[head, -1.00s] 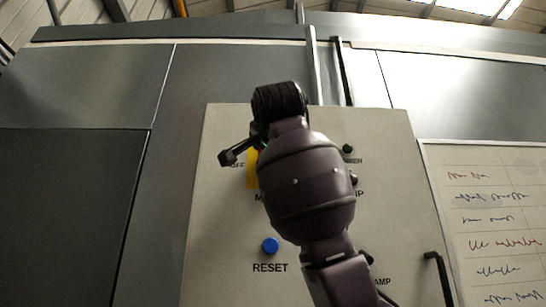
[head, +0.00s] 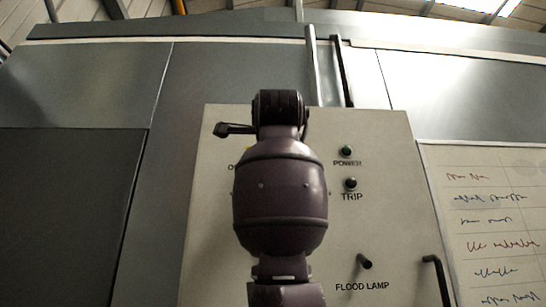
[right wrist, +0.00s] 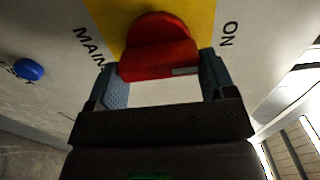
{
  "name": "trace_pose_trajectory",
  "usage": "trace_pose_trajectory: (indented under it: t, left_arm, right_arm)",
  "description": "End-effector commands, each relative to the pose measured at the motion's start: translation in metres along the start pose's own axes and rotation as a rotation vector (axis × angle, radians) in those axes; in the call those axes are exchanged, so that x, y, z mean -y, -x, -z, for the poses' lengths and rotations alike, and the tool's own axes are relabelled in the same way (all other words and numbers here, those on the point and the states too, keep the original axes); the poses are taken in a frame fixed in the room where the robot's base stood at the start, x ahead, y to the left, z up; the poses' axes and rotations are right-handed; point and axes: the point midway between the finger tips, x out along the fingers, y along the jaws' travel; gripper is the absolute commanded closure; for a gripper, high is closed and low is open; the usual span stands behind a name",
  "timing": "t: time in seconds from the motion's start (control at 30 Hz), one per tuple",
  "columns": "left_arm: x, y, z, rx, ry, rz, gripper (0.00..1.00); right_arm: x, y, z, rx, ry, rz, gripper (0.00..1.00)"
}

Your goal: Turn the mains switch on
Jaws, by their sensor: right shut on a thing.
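The mains switch is a red knob (right wrist: 158,48) on a yellow plate (right wrist: 105,14), seen in the right wrist view. My right gripper (right wrist: 160,70) is shut on the knob, with one finger at each end of its grip bar. The pale mark on the bar lies at the end near the right-hand finger, on the side of the ON label (right wrist: 227,34). In the head view my right arm hides the knob and most of the yellow plate on the control panel (head: 212,225). My left gripper is in neither view.
The panel also carries a dark green POWER lamp (head: 346,151), a dark TRIP lamp (head: 351,184) and a FLOOD LAMP toggle (head: 365,262). A blue RESET button (right wrist: 29,69) shows in the wrist view. A black handle (head: 436,275) juts out at lower right, beside a written sheet (head: 490,215).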

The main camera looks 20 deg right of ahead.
Motion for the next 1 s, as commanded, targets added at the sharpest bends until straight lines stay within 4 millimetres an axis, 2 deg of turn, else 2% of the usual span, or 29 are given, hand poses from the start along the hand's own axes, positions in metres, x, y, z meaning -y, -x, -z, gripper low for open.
trace_pose_trajectory:
  t: [0.57, 0.6, 0.7, 0.73, 1.0]
  left_arm:
    - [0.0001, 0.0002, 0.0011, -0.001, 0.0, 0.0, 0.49]
    - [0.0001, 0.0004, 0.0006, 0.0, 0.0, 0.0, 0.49]
    - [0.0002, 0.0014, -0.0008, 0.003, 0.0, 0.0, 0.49]
    - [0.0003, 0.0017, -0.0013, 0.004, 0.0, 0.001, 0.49]
    - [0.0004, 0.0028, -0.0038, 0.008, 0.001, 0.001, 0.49]
  right_arm:
    - [-0.0014, -0.0004, -0.0001, 0.001, -0.032, -0.002, 0.47]
    - [-0.0014, -0.0004, -0.0001, 0.001, -0.031, -0.002, 0.19]
    - [-0.0012, -0.0004, -0.0001, 0.001, -0.031, -0.001, 0.04]
    - [-0.0011, -0.0003, -0.0001, 0.001, -0.031, -0.001, 0.0]
    - [-0.0007, 0.0017, -0.0003, 0.001, -0.029, 0.0, 0.0]
